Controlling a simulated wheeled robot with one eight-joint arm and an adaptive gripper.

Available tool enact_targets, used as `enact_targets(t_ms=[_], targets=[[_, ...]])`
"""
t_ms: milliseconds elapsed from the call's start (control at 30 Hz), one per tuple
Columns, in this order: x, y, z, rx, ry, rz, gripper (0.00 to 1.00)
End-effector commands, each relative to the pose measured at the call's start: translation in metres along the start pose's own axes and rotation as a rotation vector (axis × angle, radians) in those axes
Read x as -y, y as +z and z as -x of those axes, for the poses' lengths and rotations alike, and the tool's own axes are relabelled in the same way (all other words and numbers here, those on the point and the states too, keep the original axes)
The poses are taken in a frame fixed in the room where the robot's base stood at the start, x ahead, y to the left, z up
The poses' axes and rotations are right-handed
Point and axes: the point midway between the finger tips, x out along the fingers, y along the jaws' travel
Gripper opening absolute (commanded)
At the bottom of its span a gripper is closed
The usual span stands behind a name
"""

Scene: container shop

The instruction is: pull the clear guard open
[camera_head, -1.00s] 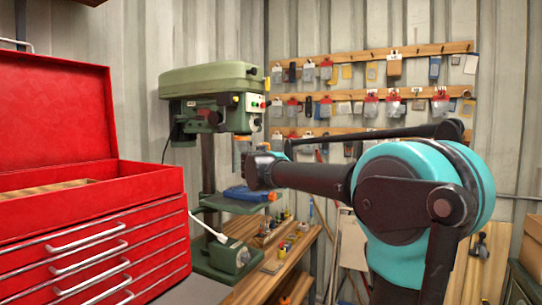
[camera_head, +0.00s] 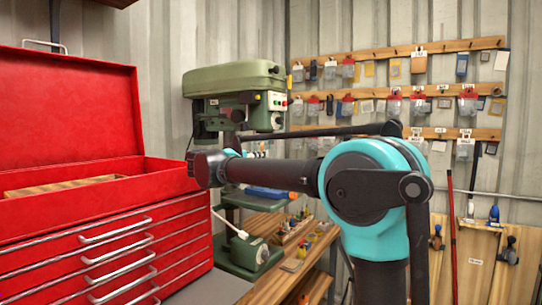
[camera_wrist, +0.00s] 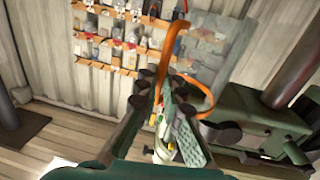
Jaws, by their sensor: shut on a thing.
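In the wrist view, the clear guard (camera_wrist: 213,48) is a see-through pane beyond the fingertips, with orange edging (camera_wrist: 172,48) that curves down to my gripper (camera_wrist: 164,86). The gripper is shut on this orange edging. A second orange curve (camera_wrist: 207,98) shows to the right of the fingers. The green drill press (camera_head: 234,82) stands at the back in the head view, and its green body (camera_wrist: 262,122) fills the right of the wrist view. In the head view my arm reaches left in front of the press; the fingers and guard cannot be made out there.
A red tool chest (camera_head: 105,235) with an open lid stands at the left, near my arm's end. A wooden bench (camera_head: 272,284) with small items lies below the press. Wall racks (camera_head: 400,92) with hanging packets are behind. Long-handled tools (camera_head: 449,235) lean at the right.

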Motion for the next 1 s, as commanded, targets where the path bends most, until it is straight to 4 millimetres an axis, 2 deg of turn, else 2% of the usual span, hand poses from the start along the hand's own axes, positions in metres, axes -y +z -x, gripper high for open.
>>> enact_targets(t_ms=[33, 300, 900, 933, 1000], targets=[[0.01, 0.001, 0.003, 0.001, -0.014, 0.0, 0.0], [0.019, 0.002, 0.013, 0.005, -0.008, 0.0, 0.0], [0.021, 0.005, 0.016, 0.01, -0.003, -0.001, 0.0], [0.021, 0.005, 0.016, 0.01, -0.003, -0.001, 0.08], [0.021, 0.005, 0.016, 0.01, -0.003, -0.001, 0.16]])
